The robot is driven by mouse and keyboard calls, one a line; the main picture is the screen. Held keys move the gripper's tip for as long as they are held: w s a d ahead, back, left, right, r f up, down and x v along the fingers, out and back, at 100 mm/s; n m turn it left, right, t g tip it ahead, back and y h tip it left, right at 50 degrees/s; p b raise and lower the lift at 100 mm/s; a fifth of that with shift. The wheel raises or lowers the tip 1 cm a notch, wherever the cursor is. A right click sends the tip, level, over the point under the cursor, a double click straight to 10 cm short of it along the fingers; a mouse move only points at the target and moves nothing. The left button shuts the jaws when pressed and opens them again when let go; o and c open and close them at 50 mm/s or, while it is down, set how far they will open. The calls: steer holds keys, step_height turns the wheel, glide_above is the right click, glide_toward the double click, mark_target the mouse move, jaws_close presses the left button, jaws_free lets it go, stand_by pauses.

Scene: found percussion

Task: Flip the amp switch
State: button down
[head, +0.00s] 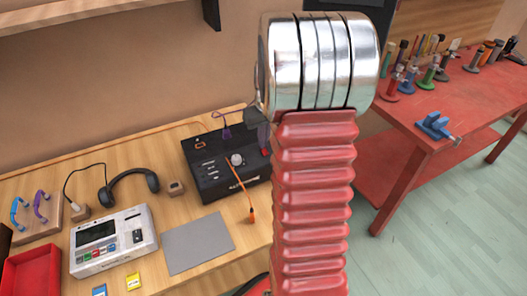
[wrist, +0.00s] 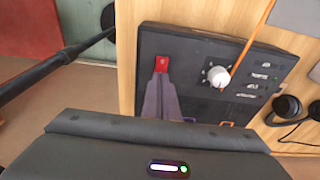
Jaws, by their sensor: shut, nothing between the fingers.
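The amp (head: 212,180) is a black box on the wooden workbench, with a white knob and small labelled controls on its top. In the wrist view the amp panel (wrist: 200,50) fills the upper middle, with the white knob (wrist: 218,77) and a small red switch (wrist: 162,63). My gripper (wrist: 161,78) is shut and empty. Its fingertips overlap the near edge of the red switch in the picture; I cannot tell whether they touch. In the head view my arm hides the amp's right side and most of my gripper.
An orange cable (head: 240,185) crosses the amp. A grey mat (head: 198,243), a white device (head: 113,241), headphones (head: 130,183) and a red tray (head: 32,275) share the workbench (head: 60,172). A red table (head: 440,100) with tools stands at right, across open floor.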

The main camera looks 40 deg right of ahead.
steer(key=shift+f, duration=0.5)
stand_by(0.4)
steer(key=shift+r, duration=0.15)
step_height(320, 180, up, 7)
stand_by(1.0)
steer(key=shift+m, duration=0.3)
stand_by(0.4)
steer(key=shift+s+a+f+m+g, duration=0.15)
steer(key=shift+s+a+f+m, duration=0.1)
steer(key=shift+s+a+f, duration=0.25)
steer(key=shift+s+a+f+m+g, duration=0.15)
steer(key=shift+s+a+f+m, duration=0.1)
steer(key=shift+s+f, duration=0.4)
steer(key=a, duration=0.1)
steer(key=s+a, duration=0.1)
steer(key=shift+s+a+r, duration=0.3)
steer(key=shift+a+r, duration=0.1)
steer(key=s+a+r+n+t, duration=0.1)
steer(key=s+a+r, duration=0.2)
steer(key=a, duration=0.6)
steer(key=s+a+r+n+t, duration=0.2)
steer(key=s+a, duration=0.3)
steer(key=a, duration=0.4)
steer(key=s+a+r+n+t, duration=0.1)
steer(key=s+a+r, duration=0.3)
steer(key=a, duration=0.5)
steer(key=shift+s+a+r+n, duration=0.2)
steer(key=shift+a+r+n, duration=0.1)
steer(key=shift+r+n, duration=0.1)
